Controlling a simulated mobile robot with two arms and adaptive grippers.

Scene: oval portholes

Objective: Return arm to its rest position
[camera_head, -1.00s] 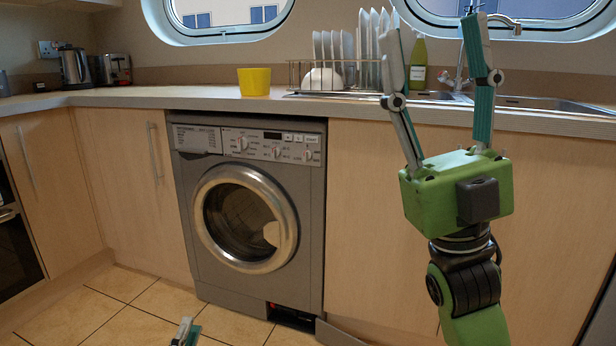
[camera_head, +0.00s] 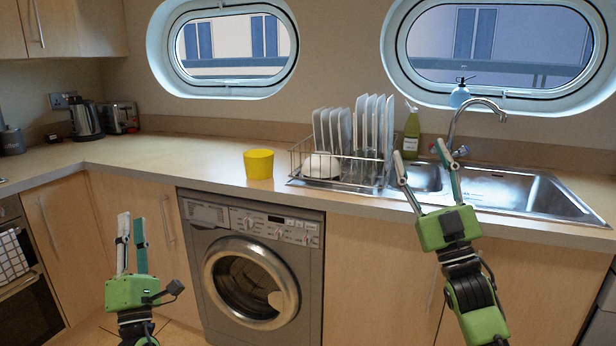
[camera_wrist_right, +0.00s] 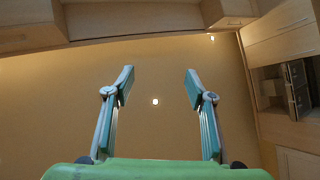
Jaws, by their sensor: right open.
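My right gripper (camera_head: 418,150) is open and empty, its fingers pointing up in front of the sink. In the right wrist view its two fingers (camera_wrist_right: 158,78) are spread, with the plain ceiling between and beyond them. My left gripper (camera_head: 131,216) is at the lower left, in front of the cabinet doors and left of the washing machine. Its fingers point up with a narrow gap between them, and nothing shows in that gap.
The counter (camera_head: 190,156) runs behind both grippers. It bears a yellow cup (camera_head: 258,165), a dish rack (camera_head: 300,158) with plates, a green bottle (camera_head: 411,137) and a steel sink (camera_head: 510,190) with a faucet. The washing machine (camera_head: 255,275) stands between my arms.

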